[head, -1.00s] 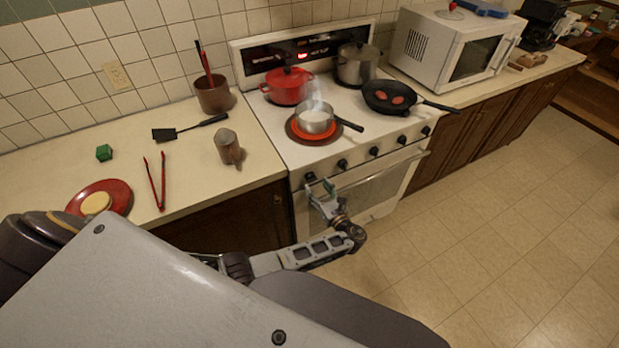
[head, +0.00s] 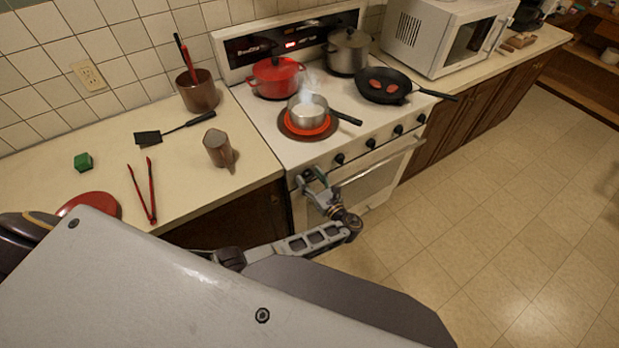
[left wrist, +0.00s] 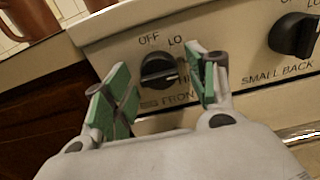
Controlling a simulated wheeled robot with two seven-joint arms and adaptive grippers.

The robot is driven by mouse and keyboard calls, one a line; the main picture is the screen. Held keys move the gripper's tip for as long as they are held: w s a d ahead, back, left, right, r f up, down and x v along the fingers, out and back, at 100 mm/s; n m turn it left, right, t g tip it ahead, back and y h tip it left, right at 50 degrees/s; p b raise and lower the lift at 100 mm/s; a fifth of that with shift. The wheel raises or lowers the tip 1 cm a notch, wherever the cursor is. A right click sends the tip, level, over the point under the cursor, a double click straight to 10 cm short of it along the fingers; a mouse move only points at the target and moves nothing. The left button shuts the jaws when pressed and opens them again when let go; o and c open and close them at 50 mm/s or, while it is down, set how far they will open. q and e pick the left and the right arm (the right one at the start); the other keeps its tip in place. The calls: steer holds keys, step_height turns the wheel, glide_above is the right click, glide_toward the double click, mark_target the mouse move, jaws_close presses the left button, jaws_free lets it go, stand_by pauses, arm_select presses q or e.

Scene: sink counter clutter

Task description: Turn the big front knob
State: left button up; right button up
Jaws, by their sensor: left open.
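The big front knob (left wrist: 160,70) is black and sits on the white stove's front panel, with OFF and LO printed above it and FRONT partly readable below. My left gripper (left wrist: 160,88) is open, with one green-padded finger on each side of the knob and none visibly closed on it. In the head view my left gripper (head: 312,180) is at the left end of the stove's knob row and mostly hides this knob. My right gripper is not in view.
The small back knob (left wrist: 294,36) is to the right. A steaming saucepan (head: 308,115) stands on a glowing red burner, its handle pointing toward the front right. A red pot (head: 276,78) and a black frying pan (head: 384,86) are on the stove.

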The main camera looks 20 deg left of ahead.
arm_select(q)
steer(key=c, duration=1)
steer(key=shift+n+b, duration=0.6)
steer(key=shift+n, duration=0.9)
steer(key=shift+c, duration=0.2)
steer(key=o, duration=1)
steer(key=shift+o, duration=0.2)
steer(key=shift+d, duration=0.1)
steer(key=v, duration=0.7)
steer(key=shift+s, duration=0.15)
